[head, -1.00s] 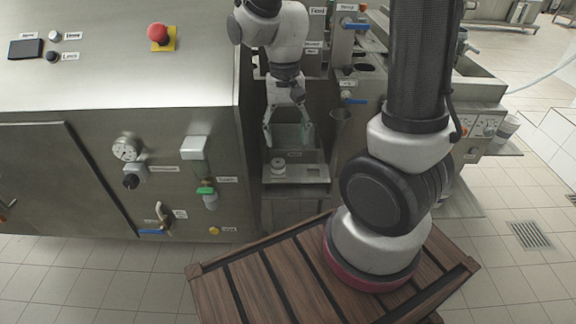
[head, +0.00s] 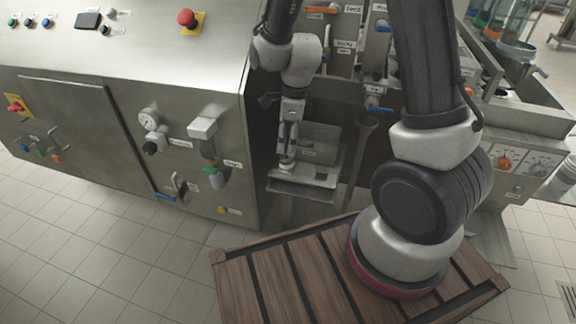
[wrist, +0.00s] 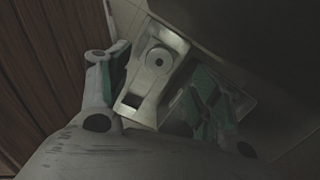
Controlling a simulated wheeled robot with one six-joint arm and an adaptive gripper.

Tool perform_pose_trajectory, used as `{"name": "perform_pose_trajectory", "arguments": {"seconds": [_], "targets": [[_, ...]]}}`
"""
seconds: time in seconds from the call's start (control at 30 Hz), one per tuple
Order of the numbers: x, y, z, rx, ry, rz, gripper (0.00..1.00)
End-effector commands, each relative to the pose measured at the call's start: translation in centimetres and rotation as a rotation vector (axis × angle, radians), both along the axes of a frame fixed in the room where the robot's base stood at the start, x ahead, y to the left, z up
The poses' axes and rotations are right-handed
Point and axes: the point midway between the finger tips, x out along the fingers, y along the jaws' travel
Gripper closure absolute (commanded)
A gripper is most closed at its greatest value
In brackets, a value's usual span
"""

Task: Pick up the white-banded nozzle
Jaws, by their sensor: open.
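A pale, round nozzle with a dark centre hole (wrist: 158,58) sits on a small metal shelf (wrist: 140,115) in the wrist view. I take it for the white-banded nozzle, but the dim view does not show its band clearly. In the head view the nozzle (head: 286,164) is at the left of the shelf (head: 318,178), partly covered by my gripper (head: 287,154). My gripper is open and points down at the nozzle. In the wrist view its fingers (wrist: 162,65) stand left and right of the nozzle, apart from it. Their height relative to it is hard to tell.
The machine's steel cabinet wall (head: 250,150) stands close on the left of the shelf. A funnel-topped pipe (head: 362,145) rises on the right. A wooden slatted platform (head: 300,270) lies in front.

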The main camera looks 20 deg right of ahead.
Motion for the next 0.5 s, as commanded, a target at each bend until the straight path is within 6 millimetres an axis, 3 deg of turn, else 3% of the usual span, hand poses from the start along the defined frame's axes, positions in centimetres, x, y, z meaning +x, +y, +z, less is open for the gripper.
{"name": "perform_pose_trajectory", "arguments": {"seconds": [0.17, 0.5], "targets": [[0.0, 0.1, -0.9, 0.002, 0.007, -0.054, 0.36], [0.0, -0.1, -5.7, 0.001, 0.010, -0.055, 0.36]]}}
